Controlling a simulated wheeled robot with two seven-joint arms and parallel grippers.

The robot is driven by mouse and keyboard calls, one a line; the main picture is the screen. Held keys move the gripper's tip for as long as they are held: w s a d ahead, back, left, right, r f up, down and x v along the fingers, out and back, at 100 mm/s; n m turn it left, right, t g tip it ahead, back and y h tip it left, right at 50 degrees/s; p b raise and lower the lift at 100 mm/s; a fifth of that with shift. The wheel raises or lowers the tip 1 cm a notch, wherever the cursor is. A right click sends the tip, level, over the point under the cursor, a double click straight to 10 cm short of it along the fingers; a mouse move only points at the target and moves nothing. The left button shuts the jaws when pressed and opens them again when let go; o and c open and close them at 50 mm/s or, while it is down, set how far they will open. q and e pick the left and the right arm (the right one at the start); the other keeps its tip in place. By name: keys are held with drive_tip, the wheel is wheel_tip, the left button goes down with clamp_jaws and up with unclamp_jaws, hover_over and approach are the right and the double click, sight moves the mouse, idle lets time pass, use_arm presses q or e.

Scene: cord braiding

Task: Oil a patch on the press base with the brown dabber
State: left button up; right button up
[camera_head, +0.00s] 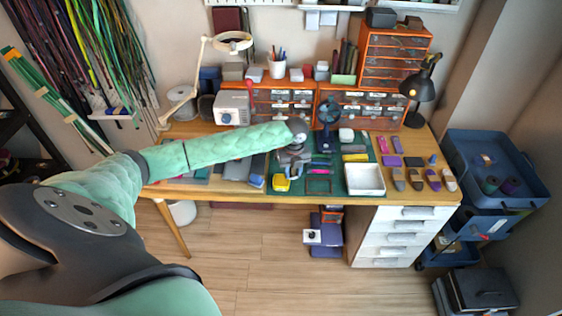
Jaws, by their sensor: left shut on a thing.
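The dark blue press (327,117) stands at the back middle of the table, its base (326,143) on the green mat. My left arm reaches in from the left. Its gripper (287,175) points down over the front left part of the mat, left of and in front of the press. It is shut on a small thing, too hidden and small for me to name. A yellow object (281,184) shows just below the gripper. The brown dabber cannot be made out for certain. My right gripper is out of view.
A white tray (365,193) sits on the mat's right front. Several small dark and pale blocks (416,180) lie at the table's right. Orange drawer units (372,105) and a black lamp (420,85) stand behind. A white ring lamp (232,41) stands at the back left.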

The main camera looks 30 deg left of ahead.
sight(281, 182)
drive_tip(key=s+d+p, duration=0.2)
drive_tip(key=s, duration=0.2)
use_arm(q)
drive_tip(key=shift+w+a+f+m+b, duration=0.25)
drive_tip(key=shift+a+f+m, duration=0.15)
drive_tip(key=shift+a+m, duration=0.65)
drive_tip(key=shift+w+a+f+m+b, duration=0.2)
drive_tip(key=shift+a+f+m, duration=0.2)
drive_tip(key=shift+a+m, duration=0.7)
drive_tip(key=shift+w+a+f+m+b, duration=0.15)
drive_tip(key=shift+a+f+m+b, duration=0.2)
drive_tip(key=shift+a+m, duration=0.7)
drive_tip(key=shift+d+f+b, duration=0.1)
drive_tip(key=shift+f+b, duration=1)
drive_tip(key=shift+f, duration=0.65)
drive_tip(key=shift+f+b, duration=0.3)
drive_tip(key=shift+f, duration=0.2)
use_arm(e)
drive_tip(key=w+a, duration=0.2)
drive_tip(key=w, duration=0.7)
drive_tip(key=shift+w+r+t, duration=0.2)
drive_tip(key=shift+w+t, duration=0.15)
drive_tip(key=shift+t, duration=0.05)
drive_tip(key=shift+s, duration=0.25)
use_arm(q)
drive_tip(key=shift+f, duration=0.1)
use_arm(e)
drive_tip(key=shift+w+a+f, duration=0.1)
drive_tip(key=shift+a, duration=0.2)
